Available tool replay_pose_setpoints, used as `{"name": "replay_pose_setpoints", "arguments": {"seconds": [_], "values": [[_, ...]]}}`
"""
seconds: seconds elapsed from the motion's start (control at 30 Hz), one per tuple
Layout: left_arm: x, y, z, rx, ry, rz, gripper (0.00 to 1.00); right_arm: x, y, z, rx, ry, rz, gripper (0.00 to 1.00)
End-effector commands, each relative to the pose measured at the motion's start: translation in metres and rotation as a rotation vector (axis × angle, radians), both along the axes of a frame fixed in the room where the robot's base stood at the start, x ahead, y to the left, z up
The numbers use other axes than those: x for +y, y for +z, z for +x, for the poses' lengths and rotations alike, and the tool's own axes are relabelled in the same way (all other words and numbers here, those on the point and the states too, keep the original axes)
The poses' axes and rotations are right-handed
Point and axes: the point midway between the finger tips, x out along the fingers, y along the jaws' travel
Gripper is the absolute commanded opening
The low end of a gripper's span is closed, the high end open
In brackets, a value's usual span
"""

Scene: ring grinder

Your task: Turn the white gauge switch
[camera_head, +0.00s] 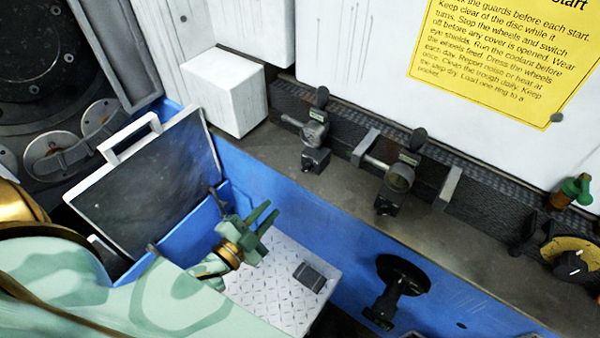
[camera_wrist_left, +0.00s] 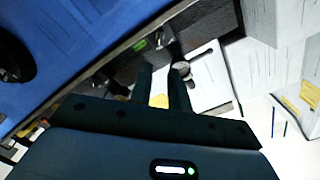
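My left gripper (camera_head: 270,211) is above the patterned metal plate, with its two green fingers apart and nothing seen between them. In the left wrist view the gripper (camera_wrist_left: 162,72) shows as two dark fingers with a gap. Two gauge-like fittings, one on the left (camera_head: 316,131) and one on the right (camera_head: 398,179), sit on the dark rail, apart from the gripper. At the far right is a yellow dial (camera_head: 588,246) with a black knob and a white mark. I cannot tell for certain which part is the white gauge switch. My right gripper is not in view.
A dark panel with a white handle (camera_head: 130,138) stands left of the gripper. A white box (camera_head: 225,92) is on the wall behind. A black handwheel (camera_head: 403,275) sticks out of the blue front. The patterned plate (camera_head: 262,292) carries a small dark block.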

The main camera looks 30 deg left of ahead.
Motion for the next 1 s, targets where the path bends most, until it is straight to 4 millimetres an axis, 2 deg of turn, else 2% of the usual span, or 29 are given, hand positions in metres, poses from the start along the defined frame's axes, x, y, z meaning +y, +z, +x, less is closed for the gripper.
{"name": "replay_pose_setpoints", "arguments": {"seconds": [0.3, 0.5, 0.7, 0.97, 1.0], "values": [[-0.011, -0.001, 0.082, -0.001, 0.000, -0.001, 0.18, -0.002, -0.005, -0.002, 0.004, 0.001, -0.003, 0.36], [-0.017, -0.002, 0.119, 0.002, 0.000, -0.003, 0.18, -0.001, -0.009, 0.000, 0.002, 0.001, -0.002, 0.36], [-0.019, -0.001, 0.135, 0.004, 0.001, -0.002, 0.18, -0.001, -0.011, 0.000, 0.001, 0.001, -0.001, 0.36], [-0.019, -0.001, 0.136, 0.004, 0.001, -0.002, 0.18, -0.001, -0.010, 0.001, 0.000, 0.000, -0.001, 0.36], [-0.019, -0.001, 0.136, 0.004, 0.001, -0.002, 0.13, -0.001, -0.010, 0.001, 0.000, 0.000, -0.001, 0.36]]}}
